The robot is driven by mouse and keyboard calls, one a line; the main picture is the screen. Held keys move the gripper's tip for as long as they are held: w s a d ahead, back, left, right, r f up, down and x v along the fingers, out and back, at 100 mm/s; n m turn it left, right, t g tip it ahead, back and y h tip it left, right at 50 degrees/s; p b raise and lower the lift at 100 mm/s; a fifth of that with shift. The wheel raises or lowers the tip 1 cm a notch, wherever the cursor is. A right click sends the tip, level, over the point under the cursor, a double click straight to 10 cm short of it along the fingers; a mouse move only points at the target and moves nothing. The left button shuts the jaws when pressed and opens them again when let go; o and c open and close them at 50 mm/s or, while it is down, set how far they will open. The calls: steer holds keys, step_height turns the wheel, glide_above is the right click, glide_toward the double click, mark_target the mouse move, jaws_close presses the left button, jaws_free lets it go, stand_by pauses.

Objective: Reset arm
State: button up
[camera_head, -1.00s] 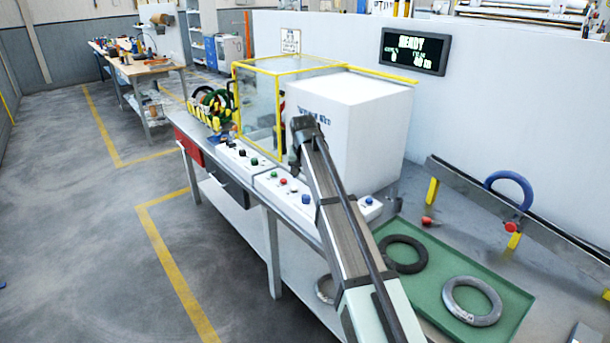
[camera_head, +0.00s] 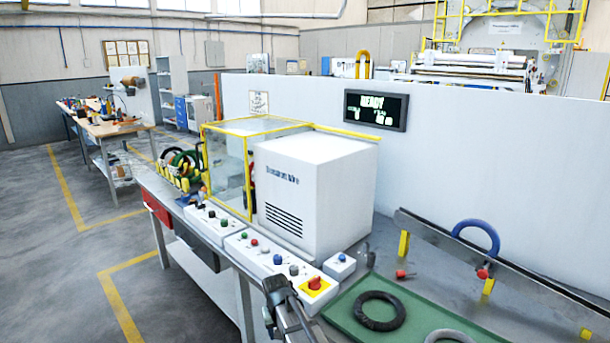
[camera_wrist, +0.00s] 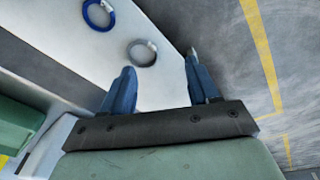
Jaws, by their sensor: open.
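My gripper shows in the wrist view (camera_wrist: 157,85) with its two blue fingers spread apart and nothing between them. It points down beside the bench, above a white lower surface (camera_wrist: 172,90) and the grey floor. In the head view only a dark part of my arm shows at the bottom centre, in front of the control panel; the fingertips are not clear there.
A control panel (camera_head: 262,256) with several buttons and a red emergency stop (camera_head: 315,284) runs along the bench front. A white machine (camera_head: 318,190) stands behind it. A green tray (camera_head: 345,305) holds a black coil (camera_head: 379,311) and a grey coil (camera_head: 449,337). A blue coil (camera_head: 477,226) hangs on a rail.

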steer(key=s+d+f+m+g, duration=0.1)
steer(key=s+d+f+g, duration=0.1)
steer(key=s+d+f, duration=0.75)
steer(key=s+d+f+g, duration=0.2)
steer(key=s+d+f, duration=0.4)
steer(key=s+f, duration=0.5)
steer(key=s+d+f+g, duration=0.1)
steer(key=s+d+f, duration=0.2)
steer(key=s, duration=0.6)
steer(key=s+d+f+m+g, duration=0.1)
steer(key=s+d+f+g, duration=0.1)
steer(key=s, duration=0.6)
steer(key=s+d+f+g, duration=0.1)
steer(key=s+d+f, duration=0.2)
steer(key=s+f, duration=0.3)
steer(key=s, duration=0.3)
steer(key=shift+s+d+f+m+g, duration=0.2)
steer(key=shift+s+d+m+g, duration=0.1)
steer(key=shift+d+m, duration=0.1)
